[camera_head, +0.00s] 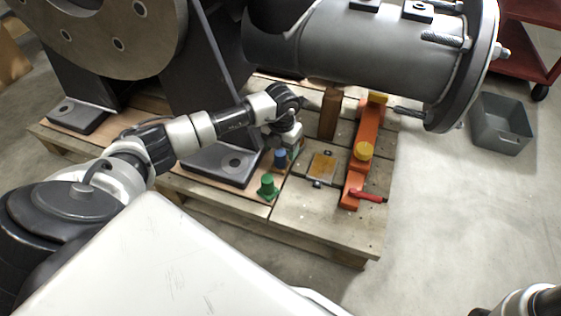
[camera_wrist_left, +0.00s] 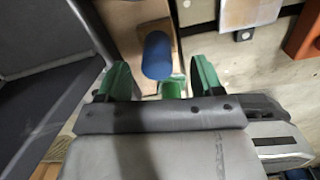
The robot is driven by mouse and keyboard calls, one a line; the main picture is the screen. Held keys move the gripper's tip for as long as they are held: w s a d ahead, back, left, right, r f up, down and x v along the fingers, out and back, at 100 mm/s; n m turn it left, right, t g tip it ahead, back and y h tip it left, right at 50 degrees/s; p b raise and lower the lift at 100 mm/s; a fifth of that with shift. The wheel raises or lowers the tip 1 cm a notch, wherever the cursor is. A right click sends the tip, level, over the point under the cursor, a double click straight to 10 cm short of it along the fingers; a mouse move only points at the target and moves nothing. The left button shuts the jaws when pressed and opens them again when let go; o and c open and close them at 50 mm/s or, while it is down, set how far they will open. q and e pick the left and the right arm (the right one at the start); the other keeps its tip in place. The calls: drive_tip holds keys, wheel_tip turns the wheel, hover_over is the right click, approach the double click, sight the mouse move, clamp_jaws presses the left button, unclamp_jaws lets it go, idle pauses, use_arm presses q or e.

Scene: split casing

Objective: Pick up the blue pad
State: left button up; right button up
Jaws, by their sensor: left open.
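The blue pad (camera_head: 280,158) is a small blue cylinder on the wooden pallet, between the grey stand's foot and the planks at centre. In the left wrist view, the blue pad (camera_wrist_left: 157,55) lies ahead of and between the two green fingers. My left gripper (camera_head: 291,146) is just behind and above the blue pad in the head view. In the wrist view my left gripper (camera_wrist_left: 160,72) is open, with a gap between each finger and the pad. I cannot tell the exact height gap. My right gripper is out of view.
A green piece (camera_head: 267,187) stands in front of the blue pad. A wooden block (camera_head: 329,113), a tan plate (camera_head: 322,167) and an orange bar (camera_head: 365,140) with a red-handled tool (camera_head: 369,197) lie right. A grey cylinder (camera_head: 350,50) overhangs behind. A grey bin (camera_head: 500,125) stands on the floor.

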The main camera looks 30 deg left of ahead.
sight(280, 152)
use_arm(q)
wheel_tip(280, 152, down, 5)
drive_tip(key=b, duration=0.4)
drive_tip(key=shift+s+a+f+b, duration=0.1)
drive_tip(key=shift+s+a+b, duration=0.05)
drive_tip(key=shift+b, duration=0.15)
drive_tip(key=c, duration=1.1)
drive_tip(key=shift+r, duration=0.2)
